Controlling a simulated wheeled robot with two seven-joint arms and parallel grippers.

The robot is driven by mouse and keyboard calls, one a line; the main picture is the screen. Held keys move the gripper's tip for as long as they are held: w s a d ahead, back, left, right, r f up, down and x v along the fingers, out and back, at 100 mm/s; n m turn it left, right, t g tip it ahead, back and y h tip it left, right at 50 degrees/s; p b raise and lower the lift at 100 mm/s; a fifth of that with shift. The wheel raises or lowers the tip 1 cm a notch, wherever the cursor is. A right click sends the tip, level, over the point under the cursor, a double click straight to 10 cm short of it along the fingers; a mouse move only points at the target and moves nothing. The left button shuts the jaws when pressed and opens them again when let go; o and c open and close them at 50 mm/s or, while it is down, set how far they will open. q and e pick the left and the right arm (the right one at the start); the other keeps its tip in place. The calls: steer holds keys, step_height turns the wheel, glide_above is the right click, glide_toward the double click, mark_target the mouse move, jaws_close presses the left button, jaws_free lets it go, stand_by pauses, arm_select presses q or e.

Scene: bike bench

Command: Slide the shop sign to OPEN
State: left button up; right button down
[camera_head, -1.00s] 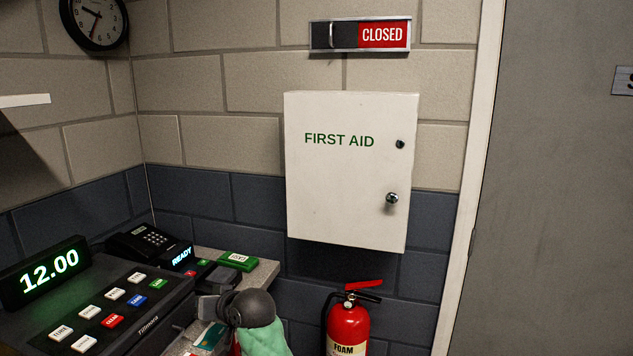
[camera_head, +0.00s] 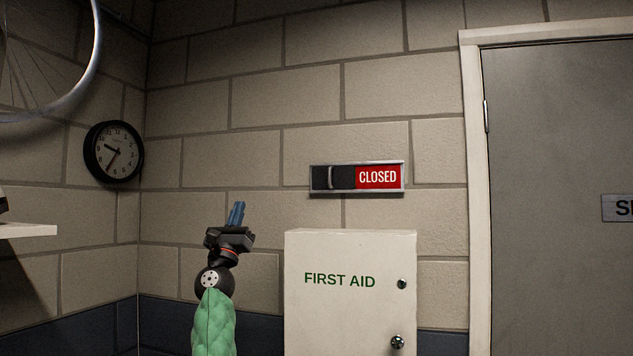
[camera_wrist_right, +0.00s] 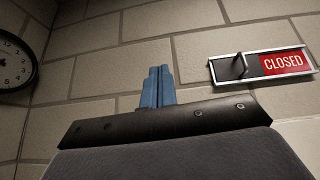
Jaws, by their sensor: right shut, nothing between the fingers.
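The shop sign (camera_head: 357,178) is on the block wall above the first aid cabinet. Its red panel reads CLOSED at the right, and a dark slider with a pale upright handle (camera_head: 330,177) covers the left part. The sign also shows at the upper right of the right wrist view (camera_wrist_right: 264,65), its handle standing out from the slider. My right gripper (camera_head: 237,208) points up, to the left of the sign and lower than it, apart from it. Its blue fingers (camera_wrist_right: 157,88) are together and empty. My left gripper is not in view.
The white first aid cabinet (camera_head: 350,290) juts from the wall below the sign. A round clock (camera_head: 114,152) hangs at the left, with a shelf (camera_head: 28,231) below it. A grey door (camera_head: 560,200) is at the right. The wall between gripper and sign is bare.

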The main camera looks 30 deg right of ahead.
mark_target(316, 176)
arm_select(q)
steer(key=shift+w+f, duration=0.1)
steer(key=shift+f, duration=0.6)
arm_select(e)
steer(key=d+r+m+g+y, duration=0.1)
steer(key=d+r+m+g, duration=0.3)
steer(key=m+g, duration=0.5)
steer(key=s+d+r+m+g+y, duration=0.1)
steer(key=d+r+m+g, duration=0.3)
steer(key=m+g, duration=0.5)
steer(key=r+m+y, duration=0.1)
steer(key=r+m, duration=0.1)
steer(key=m, duration=0.6)
steer(key=shift+s+d+m, duration=0.25)
steer(key=shift+d+m, duration=0.05)
steer(key=shift+d, duration=0.15)
